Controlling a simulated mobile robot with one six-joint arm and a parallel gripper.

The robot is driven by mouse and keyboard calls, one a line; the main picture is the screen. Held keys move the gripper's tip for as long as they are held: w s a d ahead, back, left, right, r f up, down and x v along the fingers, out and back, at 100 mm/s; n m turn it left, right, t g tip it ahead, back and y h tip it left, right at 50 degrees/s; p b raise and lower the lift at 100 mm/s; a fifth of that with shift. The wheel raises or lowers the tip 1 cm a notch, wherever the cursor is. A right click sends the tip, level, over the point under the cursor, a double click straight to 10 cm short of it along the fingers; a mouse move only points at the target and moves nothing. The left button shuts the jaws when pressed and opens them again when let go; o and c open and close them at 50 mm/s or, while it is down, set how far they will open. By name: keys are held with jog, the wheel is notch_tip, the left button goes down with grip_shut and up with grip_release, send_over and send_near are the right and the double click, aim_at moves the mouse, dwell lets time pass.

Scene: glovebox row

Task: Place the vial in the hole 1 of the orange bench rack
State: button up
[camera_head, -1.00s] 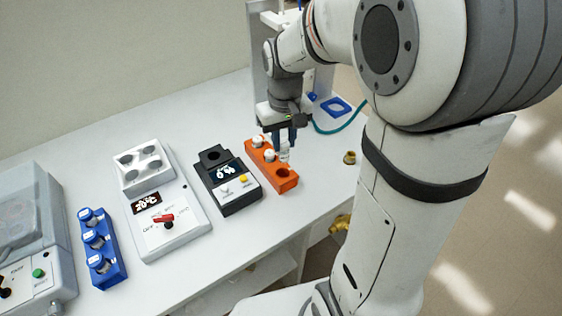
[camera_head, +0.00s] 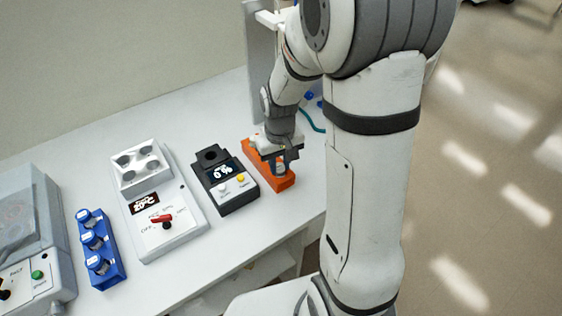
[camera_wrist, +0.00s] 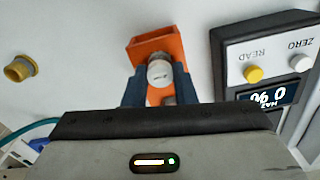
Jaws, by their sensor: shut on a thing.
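The white-capped vial (camera_wrist: 158,72) sits between the two blue fingers of my gripper (camera_wrist: 158,88) in the wrist view. In the head view my gripper (camera_head: 279,162) is shut on it over the near right end of the orange bench rack (camera_head: 285,184). The rack's end also shows in the wrist view (camera_wrist: 143,52). The vial's lower part is hidden, so I cannot tell whether it is inside the hole or just above it. My gripper and wrist cover most of the rack's other holes in the head view.
A black instrument (camera_head: 238,199) with READ and ZERO buttons stands close left of the rack. A grey heater block (camera_head: 172,227) and a blue rack (camera_head: 112,274) of vials stand further left. A brass-coloured fitting (camera_wrist: 20,69) lies on the bench.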

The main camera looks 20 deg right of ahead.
aim_at(280, 166)
jog(key=shift+f, duration=0.25)
jog(key=o, duration=1)
jog(key=shift+r, duration=0.1)
notch_tip(280, 166, up, 12)
jog(key=f, duration=0.1)
jog(key=s+r+t, duration=0.1)
jog(key=s, duration=0.3)
jog(key=s+r+m+t, duration=0.1)
jog(key=s+r, duration=0.1)
jog(key=s, duration=0.3)
jog(key=s+r+t, duration=0.1)
jog(key=s, duration=0.4)
jog(key=shift+s+d+r, duration=0.1)
jog(key=shift+d+r, duration=0.05)
jog(key=shift+r, duration=0.15)
